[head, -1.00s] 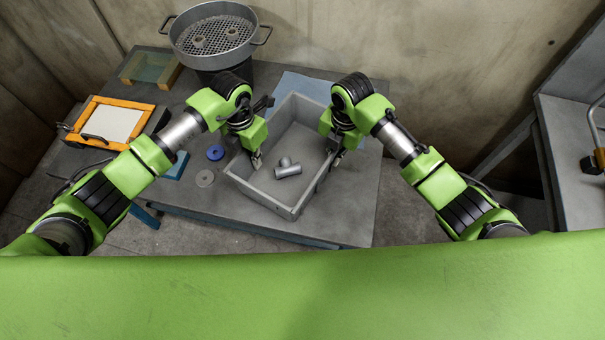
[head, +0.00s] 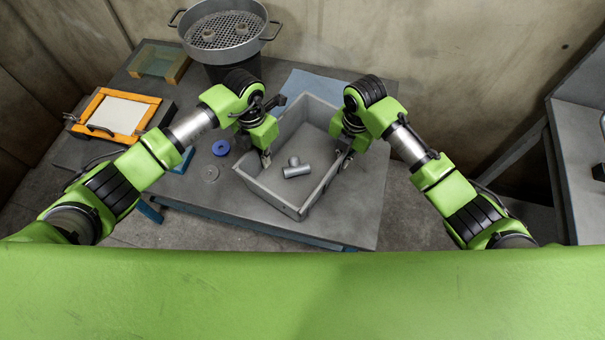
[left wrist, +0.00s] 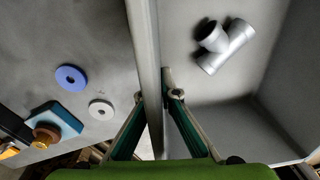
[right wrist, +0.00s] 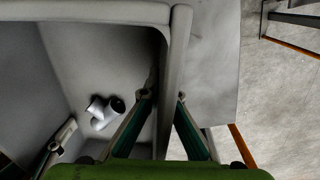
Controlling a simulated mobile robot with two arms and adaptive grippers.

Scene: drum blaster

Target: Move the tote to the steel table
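The grey open tote (head: 322,188) is over the grey table (head: 350,225), with a grey pipe fitting (head: 296,169) lying inside it. I cannot tell whether the tote rests on the table or is slightly raised. My left gripper (head: 266,158) straddles its left wall; in the left wrist view the fingers (left wrist: 155,96) sit close on both sides of the wall (left wrist: 146,45). My right gripper (head: 344,158) straddles the right wall; in the right wrist view its fingers (right wrist: 163,96) close on that wall (right wrist: 180,45). Which table is the steel one is unclear.
A large sieve pot (head: 222,35), an orange-framed screen (head: 115,112), a blue ring (head: 221,148) and a pale disc (head: 210,173) stand left of the tote. A blue sheet (head: 310,85) lies behind it. Another grey bench (head: 580,130) is at the right edge.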

